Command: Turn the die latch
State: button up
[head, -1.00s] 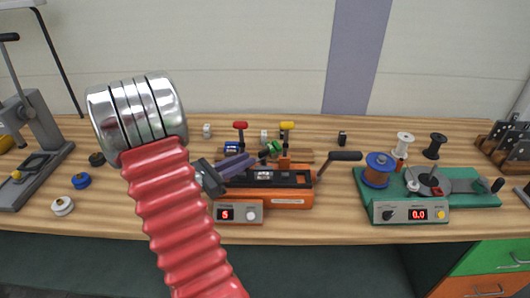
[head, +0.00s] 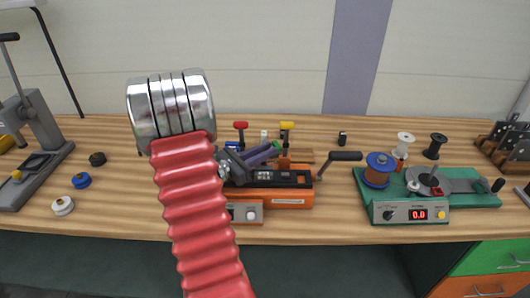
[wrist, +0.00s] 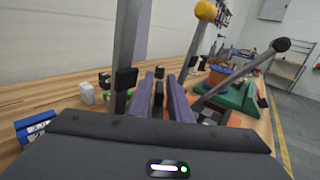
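The orange strander machine (head: 292,197) stands on the bench, with a black top and a crank with a black handle (head: 346,156) at its right end. I cannot tell for sure which part is the die latch. My gripper (head: 264,153), with purple fingers, is over the back of the machine, left of a small orange block (head: 284,162). In the wrist view, my gripper (wrist: 166,104) has its fingers apart, with an upright black piece (wrist: 158,95) showing between them. I cannot tell whether they touch it. My red arm hides the machine's left end.
Levers with a red handle (head: 240,126) and a yellow handle (head: 287,126) stand behind the machine. A green winder (head: 450,200) with spools is to the right. A grey press (head: 45,135) and small spools are at left. Bare bench lies between.

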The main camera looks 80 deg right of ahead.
jog(key=shift+c, duration=0.5)
grip_shut()
jog(key=shift+w+a, duration=0.1)
jog(key=shift+a, duration=0.15)
jog(key=shift+d, duration=0.15)
jog(key=shift+s+d+n+t, duration=0.1)
jog(key=shift+s+n+t, duration=0.1)
jog(key=shift+n+t, duration=0.1)
jog(key=shift+n+t+h, duration=0.3)
jog(key=shift+t+h, duration=0.2)
jog(key=shift+n+t+h, duration=1)
jog(key=shift+n+t, duration=0.4)
jog(key=shift+t, duration=0.6)
jog(key=shift+n+t+h, duration=0.5)
jog(key=shift+n+t, duration=0.8)
jog(key=shift+t, duration=0.7)
jog(key=shift+n+t, duration=0.4)
jog(key=shift+t, duration=0.2)
